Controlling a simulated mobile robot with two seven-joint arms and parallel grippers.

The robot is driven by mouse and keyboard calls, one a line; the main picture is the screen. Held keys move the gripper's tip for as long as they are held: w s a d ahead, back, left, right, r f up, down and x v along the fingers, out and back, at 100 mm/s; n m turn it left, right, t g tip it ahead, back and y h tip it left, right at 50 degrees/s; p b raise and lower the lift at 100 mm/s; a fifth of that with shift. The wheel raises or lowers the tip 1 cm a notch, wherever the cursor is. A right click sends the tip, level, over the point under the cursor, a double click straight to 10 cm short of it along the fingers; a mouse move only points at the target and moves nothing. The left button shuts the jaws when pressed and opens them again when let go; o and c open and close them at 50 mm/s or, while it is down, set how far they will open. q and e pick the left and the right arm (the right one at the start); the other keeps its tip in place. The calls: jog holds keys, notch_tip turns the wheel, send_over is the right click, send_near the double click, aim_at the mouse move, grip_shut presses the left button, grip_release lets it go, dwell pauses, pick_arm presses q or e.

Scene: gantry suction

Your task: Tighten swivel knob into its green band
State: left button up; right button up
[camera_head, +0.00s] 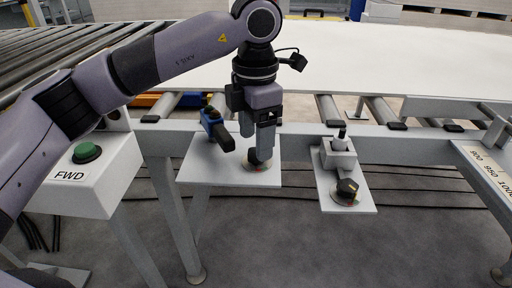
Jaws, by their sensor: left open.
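A dark round knob (256,164) sits on a dial on the left white plate (205,171). My left gripper (257,151) is open and points down over this knob, its fingertips close around or just above it; I cannot tell if they touch. The fingers partly hide the knob. A second black knob (347,189) sits on a dial with coloured marks on the right white plate (328,203). Neither knob has a readable label, so I cannot tell which is the swivel knob. Green bands are too small or hidden to make out. My right gripper is not in view.
A blue valve with a black lever (216,128) stands left of the gripper. A grey block with a black toggle (340,150) stands behind the right knob. A FWD box with a green button (87,152) is at left. A grey rail and conveyor rollers run behind.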

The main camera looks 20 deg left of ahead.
pick_arm(q)
jog(key=shift+f, duration=1.3)
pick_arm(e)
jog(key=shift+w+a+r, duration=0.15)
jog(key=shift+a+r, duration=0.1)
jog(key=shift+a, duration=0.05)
pick_arm(q)
jog(key=c, duration=1.1)
jog(key=shift+o, duration=0.2)
